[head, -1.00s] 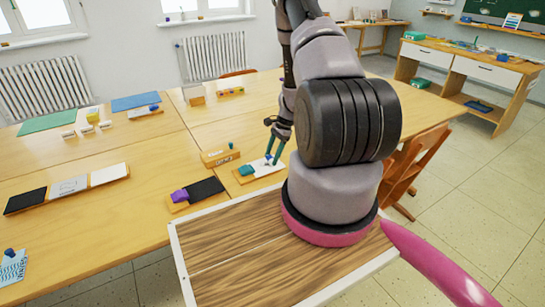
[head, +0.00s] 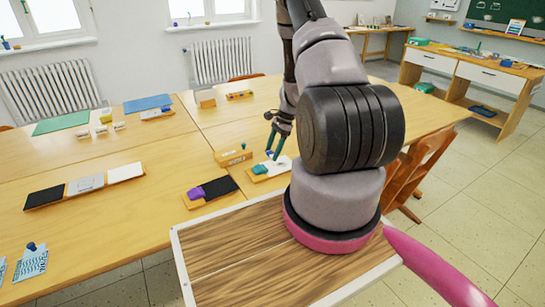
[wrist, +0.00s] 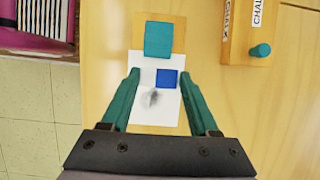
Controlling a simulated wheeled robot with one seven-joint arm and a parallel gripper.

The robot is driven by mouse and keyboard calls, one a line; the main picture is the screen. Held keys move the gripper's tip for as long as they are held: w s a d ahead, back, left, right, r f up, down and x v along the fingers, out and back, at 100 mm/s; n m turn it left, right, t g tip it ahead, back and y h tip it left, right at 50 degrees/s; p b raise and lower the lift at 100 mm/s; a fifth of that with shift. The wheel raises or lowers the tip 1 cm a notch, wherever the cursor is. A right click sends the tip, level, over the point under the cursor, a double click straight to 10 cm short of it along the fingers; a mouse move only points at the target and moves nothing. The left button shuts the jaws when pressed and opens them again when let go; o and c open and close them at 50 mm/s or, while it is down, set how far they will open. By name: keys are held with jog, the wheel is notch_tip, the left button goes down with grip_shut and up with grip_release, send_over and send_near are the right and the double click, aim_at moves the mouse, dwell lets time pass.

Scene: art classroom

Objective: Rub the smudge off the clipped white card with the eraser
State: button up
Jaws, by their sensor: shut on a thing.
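The white card (wrist: 168,112) lies on a small wooden board (wrist: 180,35) under a teal clip (wrist: 158,40). It also shows in the head view (head: 284,165), partly behind my fingers. A grey smudge (wrist: 151,99) marks the card's left middle. The eraser is over the card between clip and smudge. I cannot tell whether it touches the card.
A wooden box lettered "CHAL" (wrist: 237,35) with a teal knob stands right of the card in the wrist view. In the head view, a black panel with a purple block (head: 197,193) lies left of the card. The table's middle (head: 160,160) has free room.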

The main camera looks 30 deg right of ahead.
aim_at(273, 153)
jog(key=shift+r, duration=1.9)
